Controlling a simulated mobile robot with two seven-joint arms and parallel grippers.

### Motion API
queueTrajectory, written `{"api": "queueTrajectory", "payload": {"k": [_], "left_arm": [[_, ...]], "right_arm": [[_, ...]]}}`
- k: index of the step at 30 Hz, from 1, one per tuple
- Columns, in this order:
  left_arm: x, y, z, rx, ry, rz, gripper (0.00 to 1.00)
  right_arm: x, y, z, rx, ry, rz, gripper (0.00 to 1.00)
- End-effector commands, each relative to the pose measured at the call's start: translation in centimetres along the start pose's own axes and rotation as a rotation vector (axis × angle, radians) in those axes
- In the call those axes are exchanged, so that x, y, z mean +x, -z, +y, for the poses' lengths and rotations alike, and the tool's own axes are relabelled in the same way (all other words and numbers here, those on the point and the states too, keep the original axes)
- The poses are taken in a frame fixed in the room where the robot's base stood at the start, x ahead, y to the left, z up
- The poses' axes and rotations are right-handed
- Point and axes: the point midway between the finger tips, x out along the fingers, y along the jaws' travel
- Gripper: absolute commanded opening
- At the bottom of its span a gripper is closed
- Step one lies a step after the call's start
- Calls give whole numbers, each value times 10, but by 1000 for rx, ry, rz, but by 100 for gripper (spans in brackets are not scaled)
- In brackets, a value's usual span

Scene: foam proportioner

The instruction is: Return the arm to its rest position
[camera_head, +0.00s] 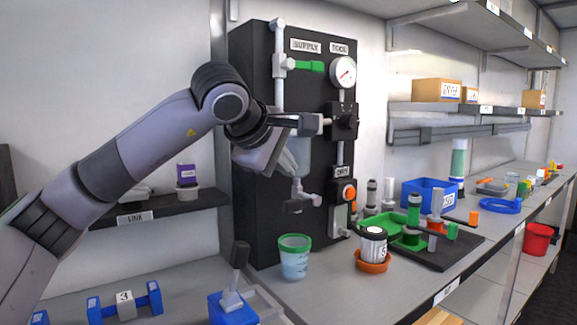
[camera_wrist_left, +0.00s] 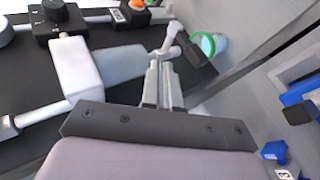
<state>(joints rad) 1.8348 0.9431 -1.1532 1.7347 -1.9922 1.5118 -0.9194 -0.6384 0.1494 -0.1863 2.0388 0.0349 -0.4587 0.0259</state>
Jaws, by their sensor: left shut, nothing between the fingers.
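My left arm (camera_head: 150,130) reaches in from the left, bent at the elbow, with its wrist in front of the black proportioner panel (camera_head: 258,90). My left gripper (camera_head: 290,165) is beside the panel's pipework, partly hidden by its own wrist. In the left wrist view its fingers (camera_wrist_left: 163,88) are together with nothing between them. Their tips are close to the white lower outlet valve (camera_wrist_left: 168,42); I cannot tell whether they touch. That valve also shows in the head view (camera_head: 304,197). My right gripper is not in view.
A green-rimmed cup (camera_head: 294,260) stands below the outlet. A labelled jar (camera_head: 373,246) sits in an orange dish. A blue box with an upright lever (camera_head: 236,285) stands at front. Blue dumbbell-like parts (camera_head: 125,302) lie at left. A shelf (camera_head: 160,208) runs behind the arm.

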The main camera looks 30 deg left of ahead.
Motion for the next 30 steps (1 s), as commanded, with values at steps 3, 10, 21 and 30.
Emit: {"api": "queueTrajectory", "payload": {"k": [3,10,21,30], "left_arm": [[-33,0,0,1,-9,-1,0],[-75,0,1,1,-6,-1,0],[-92,0,0,0,-3,0,0],[-120,4,39,0,-4,0,0]], "right_arm": [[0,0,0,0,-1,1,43],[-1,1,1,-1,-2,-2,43],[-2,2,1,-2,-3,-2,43],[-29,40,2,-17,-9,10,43]]}}
